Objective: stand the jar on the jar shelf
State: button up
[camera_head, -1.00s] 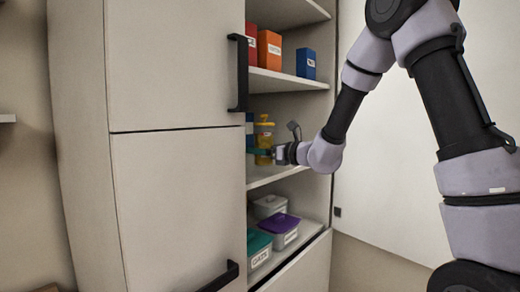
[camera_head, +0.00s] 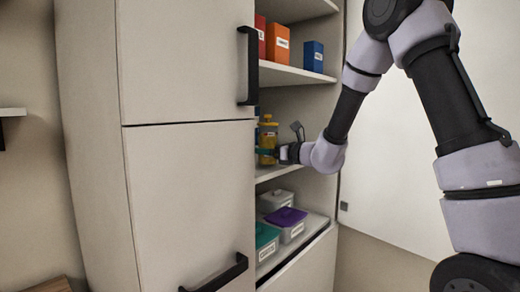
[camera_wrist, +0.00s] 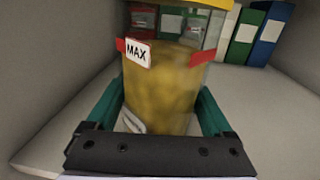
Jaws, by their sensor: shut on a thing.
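The jar (camera_head: 267,136) is yellow with a clear upper part. In the wrist view the jar (camera_wrist: 160,88) has a red band and a label reading MAX, and looks upright. My gripper (camera_head: 275,153) is shut around it with teal fingers on both sides, which also show in the wrist view (camera_wrist: 157,105). The jar is inside the cabinet's middle bay, over the shelf (camera_head: 276,173). Whether its base touches the shelf is unclear. The cabinet door hides the bay's left part.
Red, orange (camera_head: 277,43) and blue (camera_head: 313,57) boxes stand on the shelf above. Lidded tubs (camera_head: 286,222) sit below. The cabinet door (camera_head: 187,65) borders the opening's left.

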jog(key=shift+f, duration=0.55)
jog(key=o, duration=1.4)
jog(key=v, duration=1)
jog(key=s+d+r+n+g+h, duration=0.1)
jog(key=s+r+n+g, duration=0.1)
jog(key=s+n+g, duration=0.35)
jog(key=s+d+r+n+g+h, duration=0.1)
jog(key=s+r+n+g, duration=0.1)
jog(key=s+n, duration=0.65)
jog(key=s+d+n+t+h, duration=0.1)
jog(key=s+d+n+h, duration=0.1)
jog(key=d, duration=0.4)
jog(key=s+d+r+n+t+h, duration=0.1)
jog(key=s+d+n+t+h, duration=0.1)
jog(key=s+d+h, duration=0.2)
jog(key=s+d+n+t+h, duration=0.1)
jog(key=s+d+h, duration=0.3)
jog(key=d, duration=0.4)
jog(key=shift+s+r+n+t+h, duration=0.1)
jog(key=shift+r+n+t+h, duration=0.35)
jog(key=shift+n, duration=0.35)
